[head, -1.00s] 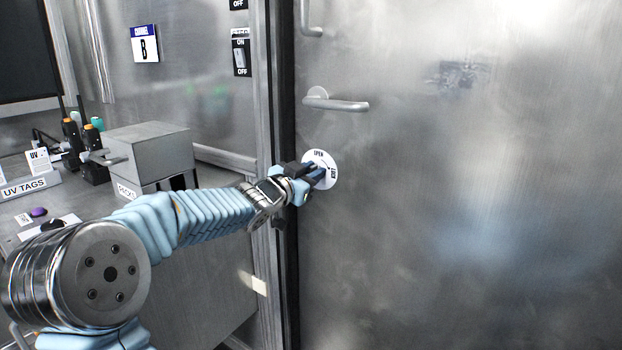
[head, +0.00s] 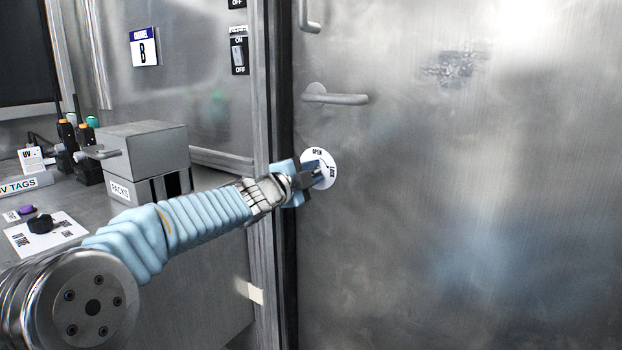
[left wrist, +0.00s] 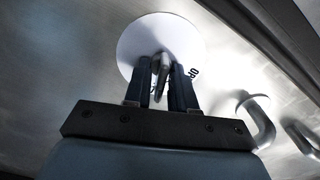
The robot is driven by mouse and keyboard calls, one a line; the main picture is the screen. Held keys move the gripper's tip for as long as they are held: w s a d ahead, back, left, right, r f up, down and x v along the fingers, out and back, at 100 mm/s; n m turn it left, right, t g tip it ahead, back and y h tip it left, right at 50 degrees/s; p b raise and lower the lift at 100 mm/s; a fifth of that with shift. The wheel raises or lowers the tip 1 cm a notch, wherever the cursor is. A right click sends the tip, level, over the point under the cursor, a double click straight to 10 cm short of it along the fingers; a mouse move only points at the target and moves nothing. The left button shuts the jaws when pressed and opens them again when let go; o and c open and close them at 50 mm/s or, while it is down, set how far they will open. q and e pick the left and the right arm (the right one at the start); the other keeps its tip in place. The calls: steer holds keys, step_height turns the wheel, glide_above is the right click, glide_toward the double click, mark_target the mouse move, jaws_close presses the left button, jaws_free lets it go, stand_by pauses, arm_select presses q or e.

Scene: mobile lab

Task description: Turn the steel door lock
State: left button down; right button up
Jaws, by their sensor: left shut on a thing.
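The steel door (head: 450,220) fills the right half of the head view and is closed against its frame. The lock's round white plate (head: 330,178), marked OPEN and LOCK, sits near the door's left edge, below the lever handle (head: 335,96). In the left wrist view the plate (left wrist: 180,35) lies behind the lock's small metal turn piece (left wrist: 161,70). My left gripper (head: 312,176) is shut on this turn piece, one dark finger on each side in the left wrist view (left wrist: 161,85). The gripper partly hides the plate in the head view. My right gripper is not in view.
A bench at the left holds a grey box (head: 140,150) marked PACKS, a UV TAGS sign (head: 22,185) and dark handheld devices (head: 85,150). A switch panel (head: 239,55) is on the wall left of the door. The door face right of the lock is clear.

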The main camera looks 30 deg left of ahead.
arm_select(q)
steer(key=shift+f+m+b, duration=0.15)
steer(key=shift+m+b, duration=0.45)
steer(key=shift+m, duration=1.3)
steer(key=c, duration=1.2)
jaws_free()
steer(key=shift+c, duration=0.2)
steer(key=s+a+p, duration=0.1)
steer(key=s, duration=1.2)
steer(key=shift+s, duration=0.35)
